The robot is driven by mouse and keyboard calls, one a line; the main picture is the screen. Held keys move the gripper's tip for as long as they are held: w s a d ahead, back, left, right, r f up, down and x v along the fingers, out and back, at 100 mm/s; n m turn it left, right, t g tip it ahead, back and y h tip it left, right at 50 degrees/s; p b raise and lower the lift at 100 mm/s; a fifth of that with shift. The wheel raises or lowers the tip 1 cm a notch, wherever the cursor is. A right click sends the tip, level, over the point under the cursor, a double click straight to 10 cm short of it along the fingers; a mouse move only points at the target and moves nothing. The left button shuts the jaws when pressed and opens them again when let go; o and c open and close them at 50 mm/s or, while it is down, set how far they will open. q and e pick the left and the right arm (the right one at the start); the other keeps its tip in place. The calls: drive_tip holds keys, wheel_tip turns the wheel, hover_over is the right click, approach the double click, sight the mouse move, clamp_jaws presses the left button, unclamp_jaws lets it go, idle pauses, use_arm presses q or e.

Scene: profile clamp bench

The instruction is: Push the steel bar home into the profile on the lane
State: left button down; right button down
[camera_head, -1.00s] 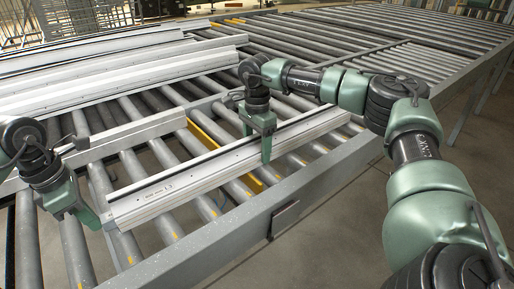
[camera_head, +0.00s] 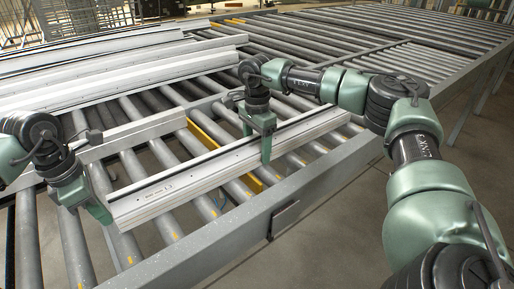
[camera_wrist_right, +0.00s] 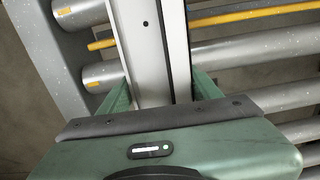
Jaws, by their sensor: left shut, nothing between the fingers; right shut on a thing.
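The pale aluminium profile (camera_head: 205,176) lies slantwise on the roller lane, with a dark slot along its top. My right gripper (camera_head: 266,158) is shut across the profile past its middle; the right wrist view shows its fingers on both sides of the profile (camera_wrist_right: 142,50). My left gripper (camera_head: 104,217) is shut and empty at the profile's near left end, its fingertips touching or almost touching that end. The steel bar does not stand out in the head view. A grey strip in the slot (camera_wrist_right: 177,45) in the right wrist view may be it; I cannot tell.
Several long profiles (camera_head: 110,75) lie on the rollers at the back left. A grey rail (camera_head: 150,130) runs behind the worked profile. A yellow strip (camera_head: 202,136) lies below among the rollers. The lane's front side beam (camera_head: 235,225) borders the near side. Rollers at the back right are clear.

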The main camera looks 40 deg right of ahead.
use_arm(q)
drive_tip(key=shift+a, duration=0.65)
wheel_tip(320, 180, up, 10)
drive_tip(key=a, duration=0.1)
idle(0.4)
use_arm(e)
drive_tip(key=shift+c, duration=1.2)
unclamp_jaws()
use_arm(q)
drive_tip(key=shift+f, duration=0.1)
use_arm(e)
wheel_tip(320, 180, up, 8)
drive_tip(key=shift+f+b, duration=0.1)
drive_tip(key=shift+b, duration=0.7)
use_arm(q)
drive_tip(key=shift+f, duration=0.75)
